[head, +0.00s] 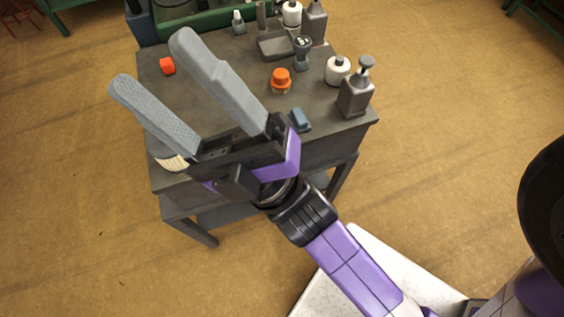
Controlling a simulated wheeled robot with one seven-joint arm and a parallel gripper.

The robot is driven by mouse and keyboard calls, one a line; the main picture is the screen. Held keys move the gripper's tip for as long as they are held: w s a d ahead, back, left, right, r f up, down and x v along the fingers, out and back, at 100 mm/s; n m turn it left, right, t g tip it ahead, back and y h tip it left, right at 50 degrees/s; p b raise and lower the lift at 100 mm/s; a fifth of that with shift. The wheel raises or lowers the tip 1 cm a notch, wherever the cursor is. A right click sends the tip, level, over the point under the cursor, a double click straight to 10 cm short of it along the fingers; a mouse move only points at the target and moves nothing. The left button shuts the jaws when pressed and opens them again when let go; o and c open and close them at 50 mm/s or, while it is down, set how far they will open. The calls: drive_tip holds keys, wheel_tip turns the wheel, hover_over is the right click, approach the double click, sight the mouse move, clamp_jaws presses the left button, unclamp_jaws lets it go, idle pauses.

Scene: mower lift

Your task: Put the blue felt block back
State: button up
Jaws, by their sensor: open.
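A small blue block (300,119), which looks like the felt block, lies near the front right edge of the dark grey table (225,106), just right of my gripper's base. My gripper (147,60) is open and empty, with its two long grey fingers spread wide in the head view. The fingers appear in front of the table's left part and point to the upper left. My gripper and the blue block look apart, though the gripper's body partly hides the tabletop around it.
An orange-capped jar (281,81), a white round container (338,70) and a grey pump bottle (356,90) stand on the right. A grey tray (277,45) and several bottles stand behind. A red cube (167,66) lies at left; a pale brush-like item (172,162) shows below the fingers.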

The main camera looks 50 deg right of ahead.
drive_tip(key=s+d+f+m+g+h, duration=0.2)
drive_tip(key=s+f+m+g, duration=0.2)
drive_tip(key=f, duration=0.5)
drive_tip(key=s+d+f+m+g+h, duration=0.3)
drive_tip(key=s+f+m+g, duration=0.2)
drive_tip(key=f, duration=0.5)
drive_tip(key=s+d+f+m+g+h, duration=0.2)
drive_tip(key=s+d+f+m+g, duration=0.1)
drive_tip(key=s+f+m, duration=0.3)
wheel_tip(320, 180, down, 4)
drive_tip(key=shift+s+d+r+m+g+h, duration=0.15)
drive_tip(key=shift+s+d+m+g+h, duration=0.15)
drive_tip(key=shift+m+g, duration=0.75)
drive_tip(key=shift+w, duration=0.1)
drive_tip(key=shift+c, duration=0.4)
